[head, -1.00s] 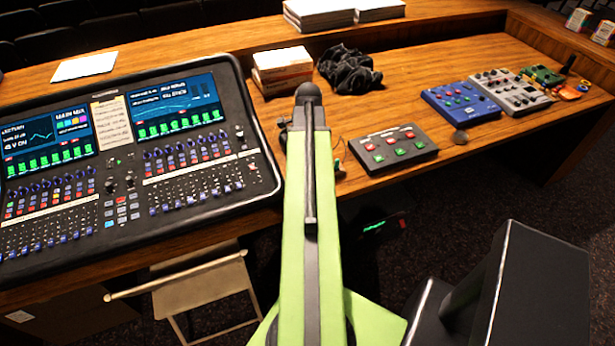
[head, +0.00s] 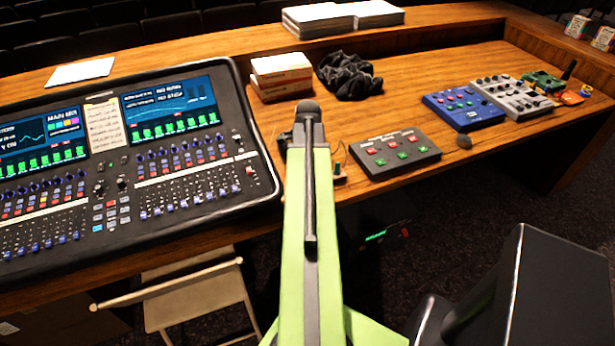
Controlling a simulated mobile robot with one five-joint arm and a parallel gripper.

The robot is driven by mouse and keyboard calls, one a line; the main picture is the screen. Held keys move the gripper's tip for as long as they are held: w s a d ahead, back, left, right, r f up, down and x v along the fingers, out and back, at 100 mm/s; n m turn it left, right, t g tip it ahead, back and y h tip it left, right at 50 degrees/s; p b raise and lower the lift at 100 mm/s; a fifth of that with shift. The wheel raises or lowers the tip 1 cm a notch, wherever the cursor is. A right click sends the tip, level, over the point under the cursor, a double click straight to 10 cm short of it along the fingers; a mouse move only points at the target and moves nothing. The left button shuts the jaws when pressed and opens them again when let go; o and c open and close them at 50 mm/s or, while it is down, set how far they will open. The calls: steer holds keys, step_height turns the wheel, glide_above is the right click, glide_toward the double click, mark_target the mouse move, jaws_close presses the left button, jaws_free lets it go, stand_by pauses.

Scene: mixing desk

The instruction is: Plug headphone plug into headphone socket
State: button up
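My green arm reaches forward over the desk's front edge in the head view. My gripper is hidden beyond the arm, so its fingers and anything in them cannot be seen. I cannot make out the headphone plug or the headphone socket. A small dark piece with a reddish part (head: 340,177) lies by the desk's front edge, just right of my arm; it is too small to identify. A mixing console (head: 262,192) with two lit screens stands left of my arm.
The wooden desk (head: 435,115) carries a grey button box (head: 395,155), a blue unit (head: 462,108), a grey mixer (head: 508,97), white boxes (head: 282,72) and a black cloth-like bundle (head: 347,76). A folding chair (head: 195,290) stands below the desk at left.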

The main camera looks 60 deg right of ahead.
stand_by(0.5)
jaws_close()
stand_by(1.2)
steer(key=shift+r, duration=0.1)
steer(key=shift+r+p, duration=2.95)
steer(key=shift+p, duration=0.1)
